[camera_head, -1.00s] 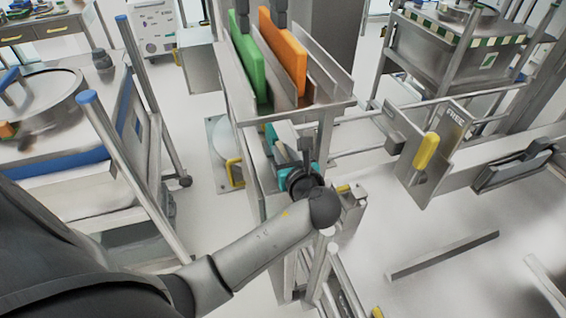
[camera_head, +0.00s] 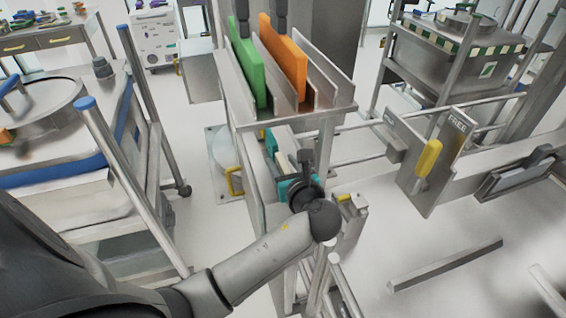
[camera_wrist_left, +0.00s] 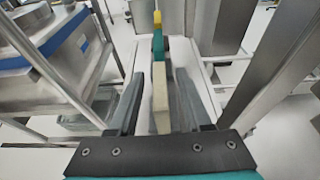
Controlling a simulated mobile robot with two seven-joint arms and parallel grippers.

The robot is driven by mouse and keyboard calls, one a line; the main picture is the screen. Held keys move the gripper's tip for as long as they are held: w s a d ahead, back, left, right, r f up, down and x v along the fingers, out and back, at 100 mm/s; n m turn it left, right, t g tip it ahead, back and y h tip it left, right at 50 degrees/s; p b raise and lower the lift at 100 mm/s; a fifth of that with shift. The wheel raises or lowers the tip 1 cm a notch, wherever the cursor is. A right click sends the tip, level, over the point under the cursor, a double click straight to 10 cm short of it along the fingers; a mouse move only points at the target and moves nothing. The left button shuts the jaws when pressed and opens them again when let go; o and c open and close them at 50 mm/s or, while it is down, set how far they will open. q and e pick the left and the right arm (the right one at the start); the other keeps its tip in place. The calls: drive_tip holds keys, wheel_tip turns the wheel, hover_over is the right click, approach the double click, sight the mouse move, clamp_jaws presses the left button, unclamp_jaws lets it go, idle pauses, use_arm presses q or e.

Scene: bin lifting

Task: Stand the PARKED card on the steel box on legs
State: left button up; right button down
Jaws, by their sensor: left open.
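No card in view shows a readable PARKED label. A cream upright piece (camera_wrist_left: 160,98), seen edge-on with teal and yellow parts beyond it, stands between the fingers of my left gripper (camera_wrist_left: 158,85) in the left wrist view. In the head view my open left gripper (camera_head: 284,145) points away from me below the slotted rack, and its wrist hides part of what is there. I cannot tell whether the fingers touch the piece. A narrow steel box-like stand (camera_head: 257,190) is beside it; I cannot tell whether it is the named box. My right gripper is not in view.
A green board (camera_head: 248,68) and an orange board (camera_head: 285,55) stand in the steel rack (camera_head: 340,108) just beyond. A plate marked FREE (camera_head: 445,150) with a yellow handle is at right. A cart (camera_head: 60,185) stands at left. Floor shows at lower right.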

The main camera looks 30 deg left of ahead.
use_arm(q)
drive_tip(key=shift+r, duration=0.1)
drive_tip(key=p+v, duration=0.1)
drive_tip(key=v, duration=1.1)
drive_tip(key=s+d+f+n+g+h, duration=0.1)
drive_tip(key=s+f+n+g+h, duration=0.2)
drive_tip(key=f, duration=1.3)
drive_tip(key=s+d+f+n+g+h, duration=0.1)
drive_tip(key=s+f+n+h, duration=0.35)
drive_tip(key=f, duration=1.15)
drive_tip(key=s+f+n+g+h, duration=0.1)
drive_tip(key=s+f+n, duration=0.3)
drive_tip(key=s, duration=0.4)
drive_tip(key=s+a+f+n+g+h, duration=0.1)
drive_tip(key=s+f+n+g, duration=0.1)
drive_tip(key=s+f+n, duration=0.3)
drive_tip(key=s+a+f+n+g+h, duration=0.1)
drive_tip(key=s+f+n, duration=0.4)
drive_tip(key=s, duration=0.8)
drive_tip(key=shift+s+f+n+h, duration=0.25)
drive_tip(key=shift+n+h, duration=0.1)
drive_tip(key=shift+n, duration=0.8)
